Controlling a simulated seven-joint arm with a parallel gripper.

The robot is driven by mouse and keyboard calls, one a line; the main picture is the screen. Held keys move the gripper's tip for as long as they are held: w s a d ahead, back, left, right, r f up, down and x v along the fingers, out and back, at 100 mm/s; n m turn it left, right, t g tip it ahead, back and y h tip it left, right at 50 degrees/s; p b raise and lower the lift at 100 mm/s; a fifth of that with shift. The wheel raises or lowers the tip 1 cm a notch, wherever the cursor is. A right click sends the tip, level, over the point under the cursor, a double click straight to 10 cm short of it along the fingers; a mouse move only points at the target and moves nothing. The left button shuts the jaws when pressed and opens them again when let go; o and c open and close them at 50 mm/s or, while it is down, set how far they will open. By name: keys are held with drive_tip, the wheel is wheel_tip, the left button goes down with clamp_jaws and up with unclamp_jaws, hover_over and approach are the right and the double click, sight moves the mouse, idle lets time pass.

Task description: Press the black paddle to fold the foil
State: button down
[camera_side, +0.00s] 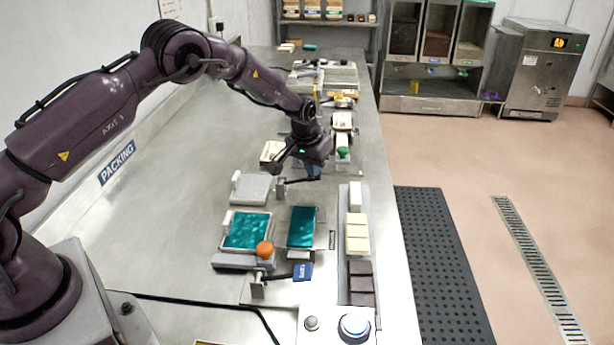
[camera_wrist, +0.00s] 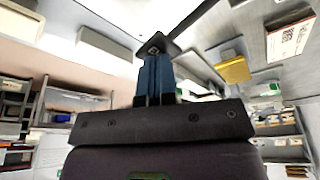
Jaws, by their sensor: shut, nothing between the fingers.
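The black paddle (camera_wrist: 157,48) shows in the wrist view as a small dark plate on a thin dark arm. In the side view its thin arm (camera_side: 298,181) runs right from a small metal post, and its end is mostly hidden by my gripper. My gripper (camera_side: 313,171) points down there, with blue fingers shut and empty. In the wrist view the fingertips (camera_wrist: 156,58) meet the paddle plate; I cannot tell whether they touch or press it. The teal foil (camera_side: 302,227) lies flat on the bench between the black paddle and a blue-ended lever (camera_side: 302,271).
Left of the foil is a tray with a teal surface (camera_side: 247,230) and an orange knob (camera_side: 264,249). A grey block (camera_side: 250,188) sits behind it. A rail with white, cream and dark bars (camera_side: 357,236) runs along the right.

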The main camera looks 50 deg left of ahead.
drive_tip(key=shift+r, duration=2.85)
drive_tip(key=s+d+r+m, duration=0.1)
drive_tip(key=s+d+r, duration=0.1)
drive_tip(key=s+r, duration=0.5)
drive_tip(key=s+d+r+m+t, duration=0.1)
drive_tip(key=s+d+r, duration=0.2)
drive_tip(key=s, duration=1.4)
drive_tip(key=s+d+r+m+t, duration=0.1)
drive_tip(key=s+d+r, duration=0.2)
drive_tip(key=s+r, duration=0.8)
drive_tip(key=shift+s+d+r+h, duration=0.25)
drive_tip(key=shift+s+h, duration=0.15)
drive_tip(key=shift+s, duration=0.7)
